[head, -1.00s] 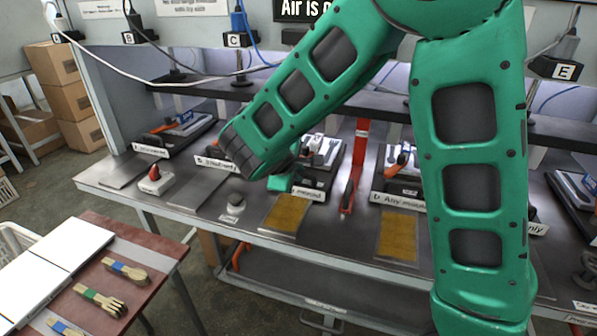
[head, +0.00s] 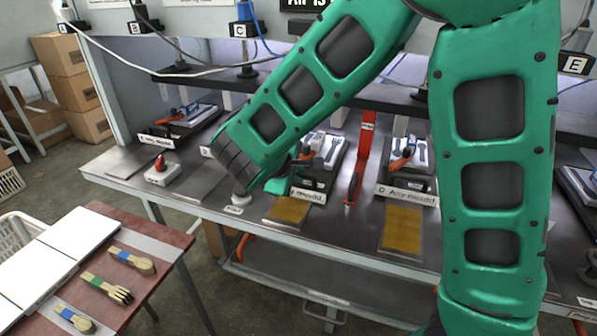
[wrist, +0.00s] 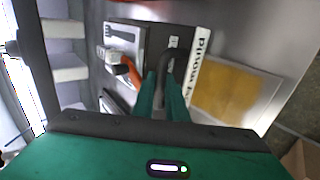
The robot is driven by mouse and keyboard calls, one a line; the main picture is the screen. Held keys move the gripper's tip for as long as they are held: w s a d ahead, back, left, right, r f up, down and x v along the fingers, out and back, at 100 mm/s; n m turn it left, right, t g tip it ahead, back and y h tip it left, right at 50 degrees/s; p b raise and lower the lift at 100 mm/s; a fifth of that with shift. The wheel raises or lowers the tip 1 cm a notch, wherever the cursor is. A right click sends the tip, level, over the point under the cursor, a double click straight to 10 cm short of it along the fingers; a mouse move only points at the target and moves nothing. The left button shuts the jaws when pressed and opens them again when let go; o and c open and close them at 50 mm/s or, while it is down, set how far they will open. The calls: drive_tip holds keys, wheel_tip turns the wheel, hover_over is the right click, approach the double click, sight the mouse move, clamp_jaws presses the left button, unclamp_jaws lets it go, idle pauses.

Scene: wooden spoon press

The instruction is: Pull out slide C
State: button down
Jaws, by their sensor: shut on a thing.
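Slide C (head: 325,172) is a dark plate with a pale spoon mould and an orange-handled clamp on it, on the metal bench. Its white front label (head: 308,194) faces the bench's front edge. In the wrist view the slide (wrist: 153,37) has a dark arched handle (wrist: 166,66) beside the label. My gripper (wrist: 162,82) is shut on that handle, a green finger on each side. In the head view my gripper (head: 277,184) is at the slide's front left, and my wrist hides the handle. The slide's front reaches the yellow mat (head: 288,211).
Slide D (head: 412,172) and a red post with a lever (head: 363,150) stand to the right. A red table (head: 160,262) with wooden cutlery stands at the front left.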

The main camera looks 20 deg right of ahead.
drive_tip(key=shift+s+a+f, duration=0.1)
drive_tip(key=shift+s+a, duration=0.6)
drive_tip(key=shift+s, duration=0.3)
drive_tip(key=shift+s+a+r, duration=0.1)
drive_tip(key=shift+s+a, duration=0.65)
drive_tip(key=shift+s, duration=0.25)
drive_tip(key=shift+s+a+f, duration=0.1)
drive_tip(key=shift+s+a, duration=0.6)
drive_tip(key=shift+s, duration=0.3)
drive_tip(key=c, duration=1.4)
unclamp_jaws()
drive_tip(key=shift+o, duration=0.2)
drive_tip(key=shift+s+a, duration=0.9)
drive_tip(key=shift+s, duration=0.35)
drive_tip(key=shift+s+a, duration=0.9)
drive_tip(key=shift+s, duration=0.3)
drive_tip(key=shift+a, duration=0.1)
